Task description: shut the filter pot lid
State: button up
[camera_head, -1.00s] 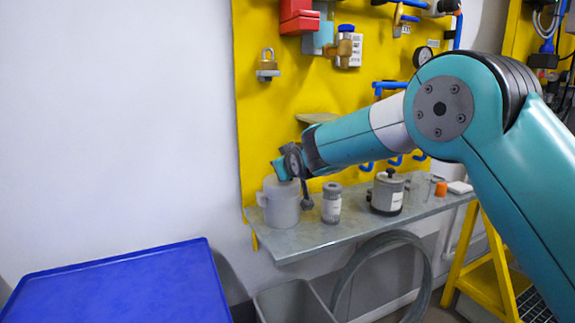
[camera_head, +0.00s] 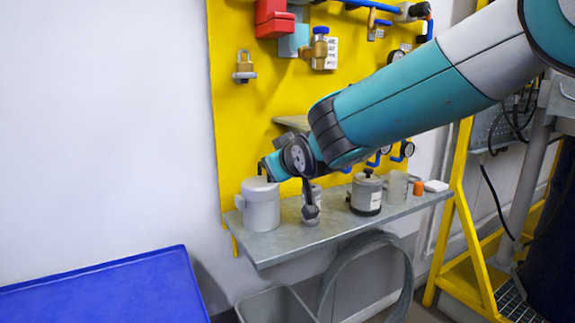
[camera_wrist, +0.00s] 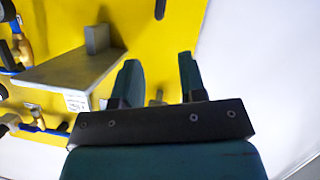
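A pale grey pot (camera_head: 261,208) stands upright at the left end of the metal shelf; I take it to be the filter pot. A wider, lid-like top sits level on it, seemingly closed, though my gripper partly hides its back edge. My gripper (camera_head: 266,170) is just above and behind the pot's top in the head view; I cannot tell whether it touches. In the wrist view my gripper (camera_wrist: 159,78) has its two fingers apart with nothing between them. The pot does not show in the wrist view.
A grey canister with a black knob (camera_head: 367,195), a clear beaker (camera_head: 396,188) and an orange cap (camera_head: 419,188) stand right on the metal shelf (camera_head: 280,248). A small jar is partly hidden behind my wrist. The yellow panel (camera_head: 228,110) rises behind. A blue table (camera_head: 110,290) is lower left.

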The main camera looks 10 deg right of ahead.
jog(key=shift+v, duration=2.05)
jog(key=shift+s, duration=0.1)
jog(key=s+d+g+p, duration=0.2)
jog(key=s+g+p, duration=0.1)
jog(key=s, duration=0.8)
jog(key=s+d+g+p, duration=0.2)
jog(key=s+g+p, duration=0.2)
jog(key=s, duration=0.7)
jog(key=s+d+r+g+y+p, duration=0.1)
jog(key=s+g+p, duration=0.3)
jog(key=s, duration=0.6)
jog(key=shift+s+d+n+g, duration=0.35)
jog(key=shift+d+g, duration=0.3)
jog(key=shift+g, duration=0.55)
jog(key=shift+r, duration=0.15)
